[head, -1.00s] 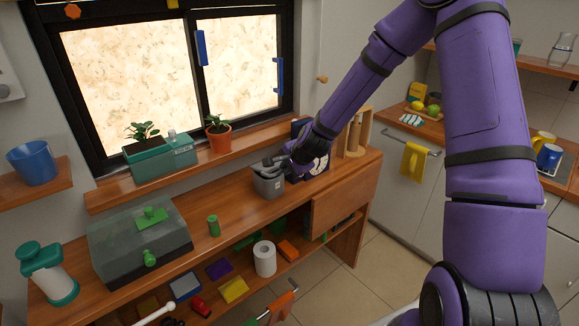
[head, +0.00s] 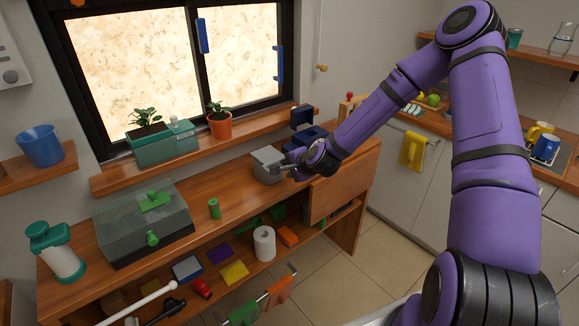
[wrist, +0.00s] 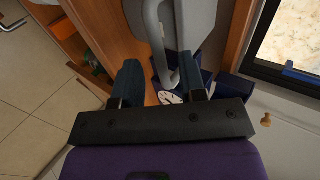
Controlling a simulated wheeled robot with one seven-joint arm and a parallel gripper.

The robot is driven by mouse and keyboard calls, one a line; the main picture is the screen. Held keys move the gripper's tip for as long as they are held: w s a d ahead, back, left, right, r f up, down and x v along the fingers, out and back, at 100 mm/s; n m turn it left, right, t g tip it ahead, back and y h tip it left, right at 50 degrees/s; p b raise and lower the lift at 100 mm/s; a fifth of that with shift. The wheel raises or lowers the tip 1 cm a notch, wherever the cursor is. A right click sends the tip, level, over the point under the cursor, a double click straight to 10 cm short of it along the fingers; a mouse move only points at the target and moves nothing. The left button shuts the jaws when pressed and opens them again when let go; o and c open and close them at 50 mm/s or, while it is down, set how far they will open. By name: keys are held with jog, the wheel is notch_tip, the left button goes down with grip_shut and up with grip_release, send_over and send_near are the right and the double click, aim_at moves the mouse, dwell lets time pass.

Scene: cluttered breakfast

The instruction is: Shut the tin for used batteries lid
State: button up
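The grey tin (head: 267,170) stands on the wooden bench below the window. Its top looks covered by a flat, pale grey lid; I cannot tell whether the lid is fully seated. My gripper (head: 288,172) is at the tin's right side, close to it. In the wrist view the tin (wrist: 196,22) is beyond the fingertips at the top. My gripper (wrist: 160,75) has its two dark fingers apart there. A bent grey bar, seemingly a handle, reaches down between them and the fingers are not closed on it.
A dark blue box (head: 303,115) is behind my gripper, and a white dial (wrist: 170,98) shows in the wrist view. A potted plant (head: 220,126) is on the sill.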

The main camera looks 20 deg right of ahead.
jog(key=v, duration=1)
jog(key=shift+s+r, duration=0.25)
jog(key=shift+s, duration=0.05)
dwell(0.4)
jog(key=s+r+n+g+h, duration=0.3)
jog(key=s+r+n, duration=1.1)
jog(key=s+r, duration=1.4)
jog(key=s+g, duration=0.2)
jog(key=s, duration=0.1)
jog(key=shift+s+r, duration=0.15)
jog(key=shift+r, duration=0.1)
